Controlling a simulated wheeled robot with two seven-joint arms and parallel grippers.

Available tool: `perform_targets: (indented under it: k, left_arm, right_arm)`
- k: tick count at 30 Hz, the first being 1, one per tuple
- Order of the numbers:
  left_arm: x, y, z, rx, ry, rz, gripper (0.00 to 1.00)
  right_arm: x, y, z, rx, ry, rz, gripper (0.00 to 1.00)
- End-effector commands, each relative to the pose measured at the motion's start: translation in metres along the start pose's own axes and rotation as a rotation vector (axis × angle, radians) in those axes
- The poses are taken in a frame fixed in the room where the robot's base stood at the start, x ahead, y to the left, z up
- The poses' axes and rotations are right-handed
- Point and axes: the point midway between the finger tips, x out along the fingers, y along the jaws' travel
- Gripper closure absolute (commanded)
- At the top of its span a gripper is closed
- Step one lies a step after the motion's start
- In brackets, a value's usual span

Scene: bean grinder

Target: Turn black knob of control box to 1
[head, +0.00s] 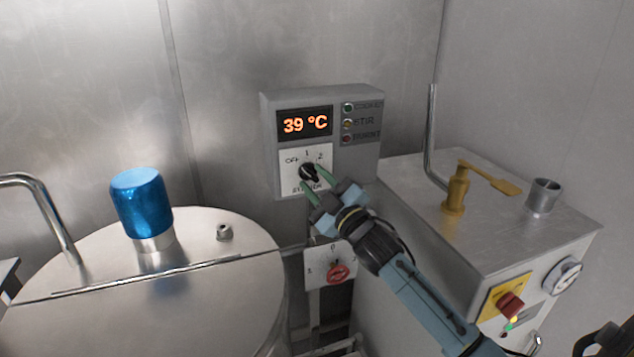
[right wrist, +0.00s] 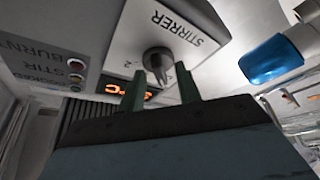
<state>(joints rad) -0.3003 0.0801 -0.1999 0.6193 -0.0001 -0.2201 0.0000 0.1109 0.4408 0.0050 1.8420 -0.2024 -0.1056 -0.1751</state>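The control box (head: 368,160) is grey and fixed to the back wall, with an orange display reading 39 °C. Its black knob (head: 308,172) sits on a white plate marked OFF, 1 and 2; the knob also shows in the right wrist view (right wrist: 157,60). The knob's narrow end points towards the number side, but its exact setting is unclear. My right gripper (head: 318,182) is at the knob. Its two green fingers are apart in the right wrist view (right wrist: 160,84), with the knob just beyond and between their tips, a gap showing. My left gripper is not in view.
Below is a second plate with a red knob (head: 338,273). A round steel vessel with a blue cap (head: 141,202) stands left. A steel cabinet (head: 480,235) with a yellow lever (head: 460,188) stands right, close to my right arm. Indicator lamps (head: 348,124) sit beside the display.

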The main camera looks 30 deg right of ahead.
Motion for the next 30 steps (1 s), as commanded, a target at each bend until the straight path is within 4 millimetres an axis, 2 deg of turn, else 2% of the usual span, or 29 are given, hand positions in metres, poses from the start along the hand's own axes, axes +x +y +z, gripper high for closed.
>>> perform_targets:
  k: [1, 9, 20, 30]
  left_arm:
    - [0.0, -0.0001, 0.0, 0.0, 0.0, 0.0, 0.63]
    - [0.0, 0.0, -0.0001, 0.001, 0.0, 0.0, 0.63]
    - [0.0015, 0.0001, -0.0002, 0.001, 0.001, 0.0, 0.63]
    - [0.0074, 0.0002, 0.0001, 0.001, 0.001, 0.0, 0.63]
  right_arm:
    - [-0.0001, -0.0001, 0.0, 0.0, 0.0, 0.0, 0.66]
    - [-0.0003, 0.0, 0.0, 0.0, 0.0, 0.0, 1.0]
    - [-0.0004, -0.0012, 0.0003, 0.035, -0.001, 0.014, 1.0]
    - [-0.0001, -0.0037, 0.0003, 0.238, -0.001, 0.098, 1.0]
